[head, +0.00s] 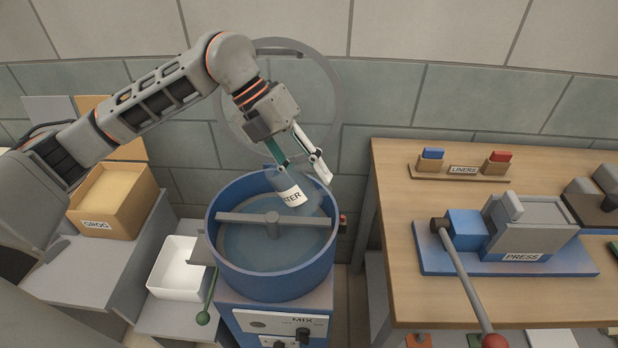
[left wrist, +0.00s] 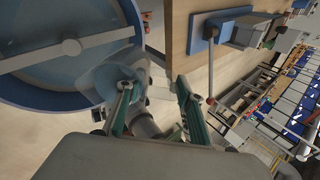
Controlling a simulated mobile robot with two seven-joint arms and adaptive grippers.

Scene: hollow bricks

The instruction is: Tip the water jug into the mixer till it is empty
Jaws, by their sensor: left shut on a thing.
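The mixer is a round blue drum (head: 285,287) with a grey crossbar, on a blue base marked MIX. Its floor looks bluish; I cannot tell how much water is in it. The blue water jug (head: 280,182) has a white label ending in "TER". It is tilted over the back right of the drum, mouth down to the right. My left gripper (head: 303,163) is shut on the jug from above. In the left wrist view, the jug (left wrist: 112,76) is beside the drum rim, partly behind a finger. No stream is clear, and the jug's inside is hidden. My right gripper is not shown.
At right, a wooden bench (head: 400,180) holds a blue press (head: 520,265) with a long red-knobbed handle. A tiled wall stands close behind.

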